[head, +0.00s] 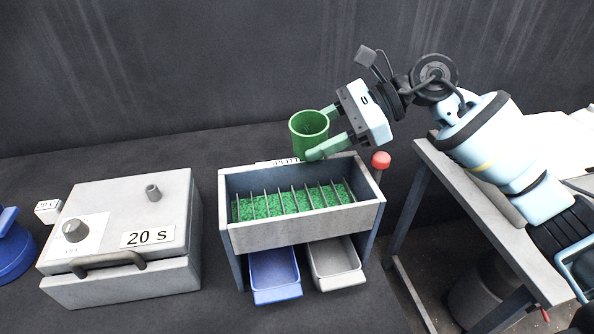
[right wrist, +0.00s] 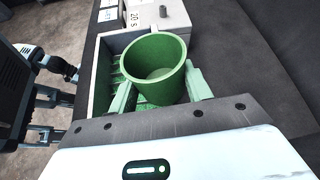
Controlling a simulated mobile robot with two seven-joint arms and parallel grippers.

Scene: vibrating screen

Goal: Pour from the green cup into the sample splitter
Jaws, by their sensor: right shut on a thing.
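The green cup (head: 309,136) is held upright, or nearly so, above the back edge of the sample splitter (head: 300,232). My right gripper (head: 320,132) is shut on the cup, with one finger on each side. In the right wrist view the cup (right wrist: 156,68) stands between the fingers, and its inside looks empty with a pale bottom. The splitter is a grey box with a row of thin upright plates. Green granules (head: 262,206) lie between the plates. My left gripper is not in view.
A blue tray (head: 274,272) and a grey tray (head: 335,262) sit under the splitter. A red knob (head: 381,160) rises at its right back corner. A grey box labelled "20 S" (head: 120,281) stands to the left. A grey table (head: 470,215) is at the right.

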